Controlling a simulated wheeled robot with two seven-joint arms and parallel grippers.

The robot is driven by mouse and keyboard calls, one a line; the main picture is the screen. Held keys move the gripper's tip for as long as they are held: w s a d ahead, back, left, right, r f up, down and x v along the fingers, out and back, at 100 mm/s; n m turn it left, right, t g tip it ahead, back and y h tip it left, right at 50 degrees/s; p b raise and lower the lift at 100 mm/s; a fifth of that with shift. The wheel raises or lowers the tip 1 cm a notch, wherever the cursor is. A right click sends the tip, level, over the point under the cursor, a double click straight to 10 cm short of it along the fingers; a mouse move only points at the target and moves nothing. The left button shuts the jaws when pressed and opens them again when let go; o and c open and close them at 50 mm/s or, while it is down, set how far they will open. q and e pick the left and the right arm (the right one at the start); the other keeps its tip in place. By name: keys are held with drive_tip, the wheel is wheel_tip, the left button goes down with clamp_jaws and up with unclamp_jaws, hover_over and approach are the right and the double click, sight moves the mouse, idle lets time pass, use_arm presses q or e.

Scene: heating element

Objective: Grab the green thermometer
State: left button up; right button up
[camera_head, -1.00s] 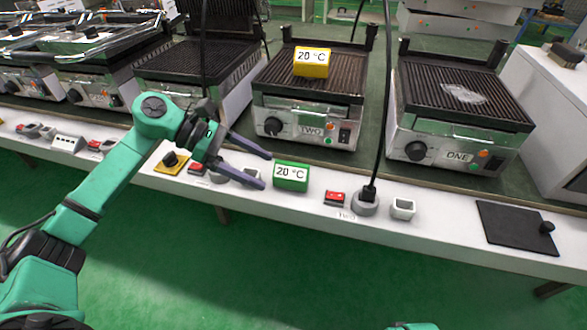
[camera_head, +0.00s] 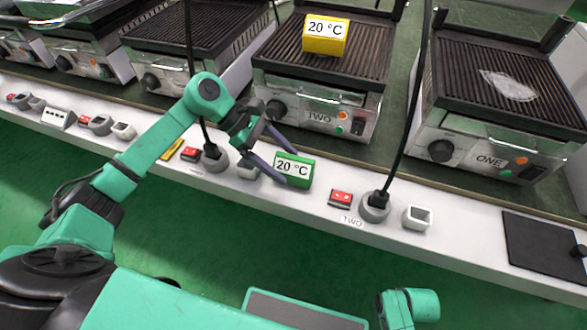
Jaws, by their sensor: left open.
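The green thermometer (camera_head: 294,170) is a small block with a white face reading 20 °C. It stands on the white front ledge (camera_head: 460,205) below the grill marked TWO. My left gripper (camera_head: 292,166) is open, its two dark fingers reaching right toward the thermometer. One finger lies above and behind it, the other at its lower left. I cannot tell whether either finger touches it. Part of my right arm (camera_head: 408,306) shows at the bottom; its gripper is out of view.
A yellow thermometer (camera_head: 326,35) sits on grill TWO (camera_head: 318,85). Right of the green one are a red switch (camera_head: 341,197), a grey socket with a black plug (camera_head: 375,204) and a white socket (camera_head: 417,216). Grill ONE (camera_head: 488,100) stands at right, near a black plate (camera_head: 540,246).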

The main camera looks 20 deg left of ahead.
sight(284, 161)
use_arm(q)
drive_tip(key=x, duration=0.3)
drive_tip(key=shift+w+d+f, duration=0.1)
drive_tip(key=shift+d+f, duration=0.15)
clamp_jaws()
drive_tip(key=shift+r, duration=0.1)
